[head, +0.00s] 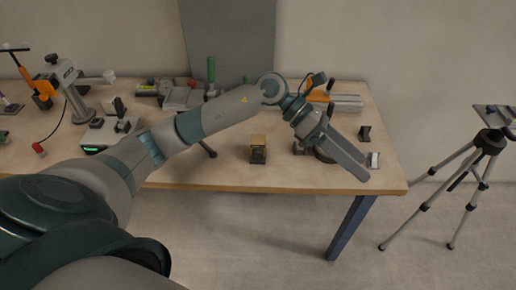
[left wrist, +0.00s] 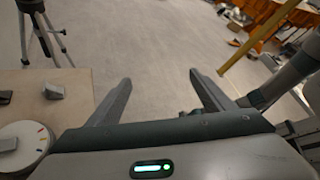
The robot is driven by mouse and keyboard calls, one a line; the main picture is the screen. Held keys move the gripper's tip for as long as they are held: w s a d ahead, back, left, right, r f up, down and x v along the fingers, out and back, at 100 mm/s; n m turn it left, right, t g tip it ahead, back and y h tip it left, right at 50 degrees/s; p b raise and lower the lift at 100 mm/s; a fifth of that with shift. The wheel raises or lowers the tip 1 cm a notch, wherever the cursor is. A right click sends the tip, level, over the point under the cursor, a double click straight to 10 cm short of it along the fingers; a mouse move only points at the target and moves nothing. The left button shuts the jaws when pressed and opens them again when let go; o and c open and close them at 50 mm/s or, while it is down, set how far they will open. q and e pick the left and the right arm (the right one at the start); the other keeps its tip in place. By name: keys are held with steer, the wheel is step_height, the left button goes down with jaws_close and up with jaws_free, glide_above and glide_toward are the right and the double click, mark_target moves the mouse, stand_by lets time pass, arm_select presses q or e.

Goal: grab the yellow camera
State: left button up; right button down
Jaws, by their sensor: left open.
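The yellow camera (head: 258,149) is a small boxy thing with a yellow top and a dark front, standing near the front edge of the wooden table (head: 220,172). My left gripper (head: 362,172) is to the right of the camera, over the table's front right part, pointing down and to the right. Its two fingers are apart and empty in the left wrist view (left wrist: 160,85). The yellow camera does not show in the left wrist view. My right gripper is in neither view.
Small dark (head: 364,133) and pale (head: 373,160) blocks stand near the right edge. A tripod (head: 488,145) stands on the floor at right. Tools crowd the table's back and left. Bare wood surrounds the camera's front.

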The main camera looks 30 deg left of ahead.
arm_select(q)
steer(key=w+a+f+m+y, duration=0.1)
steer(key=w+a+f+y, duration=0.2)
steer(key=a+y, duration=0.35)
step_height(320, 180, up, 2)
steer(key=n+y, duration=0.1)
steer(key=y, duration=0.6)
glide_above(257, 142)
steer(key=shift+s+r, duration=0.1)
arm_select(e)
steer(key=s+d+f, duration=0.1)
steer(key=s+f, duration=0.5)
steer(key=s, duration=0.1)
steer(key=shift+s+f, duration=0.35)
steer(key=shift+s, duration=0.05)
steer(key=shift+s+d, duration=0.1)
arm_select(q)
step_height(257, 142, down, 7)
steer(key=p, duration=0.2)
steer(key=shift+f+p, duration=0.2)
steer(key=shift+p, duration=0.2)
step_height(257, 142, down, 4)
steer(key=shift+r+p, duration=0.1)
steer(key=shift+p, duration=0.5)
steer(key=shift+f, duration=0.55)
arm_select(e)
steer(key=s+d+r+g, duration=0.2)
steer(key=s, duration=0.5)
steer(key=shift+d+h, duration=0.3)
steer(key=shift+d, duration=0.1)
